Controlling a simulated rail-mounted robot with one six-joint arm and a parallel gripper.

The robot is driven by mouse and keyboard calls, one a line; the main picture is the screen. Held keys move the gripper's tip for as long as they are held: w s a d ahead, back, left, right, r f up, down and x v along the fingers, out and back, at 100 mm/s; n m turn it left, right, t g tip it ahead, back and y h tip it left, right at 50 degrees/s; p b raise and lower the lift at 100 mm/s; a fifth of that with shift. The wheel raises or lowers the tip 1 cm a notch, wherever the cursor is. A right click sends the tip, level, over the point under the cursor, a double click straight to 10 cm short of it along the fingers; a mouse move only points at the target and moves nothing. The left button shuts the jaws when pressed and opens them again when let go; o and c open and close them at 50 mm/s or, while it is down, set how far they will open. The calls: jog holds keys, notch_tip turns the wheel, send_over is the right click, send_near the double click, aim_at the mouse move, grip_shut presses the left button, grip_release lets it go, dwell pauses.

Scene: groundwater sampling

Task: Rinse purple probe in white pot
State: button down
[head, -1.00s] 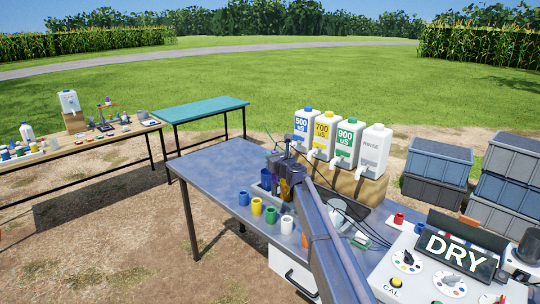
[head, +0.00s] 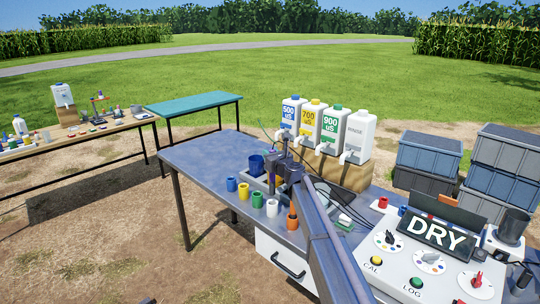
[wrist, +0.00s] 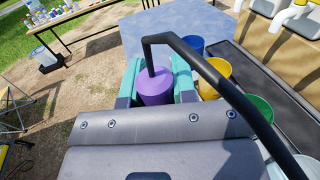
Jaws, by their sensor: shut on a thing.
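My gripper (head: 284,178) is shut on the purple probe (wrist: 155,87). In the wrist view the probe sits between the teal fingertips, with its black cable looping over to the right. Part of a white rim shows at the lower right of the wrist view (wrist: 308,166). The probe's lower tip is hidden.
An orange object (head: 292,221) stands just right. Several jugs, including a white RINSE jug (head: 357,135), stand on a wooden block behind. A DRY panel (head: 437,240) is at right.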

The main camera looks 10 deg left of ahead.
jog(key=shift+f+b, duration=0.4)
jog(key=shift+f, duration=0.5)
notch_tip(320, 180, down, 8)
jog(key=b, duration=0.7)
jog(key=shift+r+b, duration=0.15)
jog(key=shift+b, duration=0.2)
dwell(0.4)
dwell(4.4)
